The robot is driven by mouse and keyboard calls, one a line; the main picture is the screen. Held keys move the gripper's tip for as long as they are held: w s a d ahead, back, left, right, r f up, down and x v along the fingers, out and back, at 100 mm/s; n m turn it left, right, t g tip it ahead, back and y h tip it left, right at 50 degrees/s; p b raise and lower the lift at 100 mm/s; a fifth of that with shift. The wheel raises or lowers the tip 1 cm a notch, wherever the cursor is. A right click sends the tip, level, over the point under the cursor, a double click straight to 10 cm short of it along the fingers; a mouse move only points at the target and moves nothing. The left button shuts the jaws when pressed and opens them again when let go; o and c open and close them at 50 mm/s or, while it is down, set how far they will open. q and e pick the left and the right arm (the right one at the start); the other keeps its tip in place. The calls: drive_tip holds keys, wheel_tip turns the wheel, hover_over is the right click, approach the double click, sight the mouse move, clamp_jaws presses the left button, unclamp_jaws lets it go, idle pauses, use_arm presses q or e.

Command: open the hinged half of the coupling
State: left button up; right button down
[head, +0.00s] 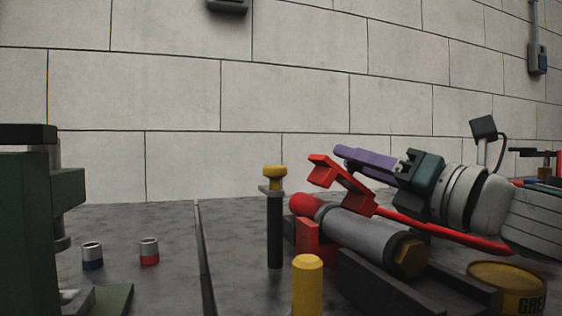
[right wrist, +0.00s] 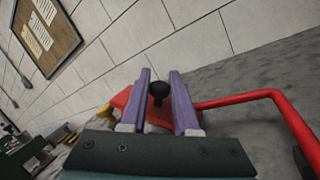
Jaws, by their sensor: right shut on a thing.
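The coupling is a grey cylinder (head: 355,235) with a red rounded end and a brass hex end, lying tilted on a dark stand. A red bracket-like piece (head: 343,186), apparently the hinged half, stands tilted up above it. It also shows in the right wrist view (right wrist: 122,100), partly hidden behind the fingers. My right gripper (head: 345,153) has purple fingers and reaches in from the right at the red piece. In the right wrist view its fingers (right wrist: 160,82) stand on both sides of a black knob (right wrist: 158,89), shut on it. My left gripper is not in view.
A red bar (head: 440,234) runs right from the coupling. A yellow-topped black post (head: 274,225) and a yellow post (head: 307,285) stand left of it. A grease tin (head: 508,285) sits at front right. Two small cups and green equipment (head: 28,230) are at left.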

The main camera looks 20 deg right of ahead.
drive_tip(key=c, duration=0.7)
unclamp_jaws()
drive_tip(key=shift+o, duration=0.2)
drive_tip(key=v, duration=1)
drive_tip(key=shift+b, duration=0.35)
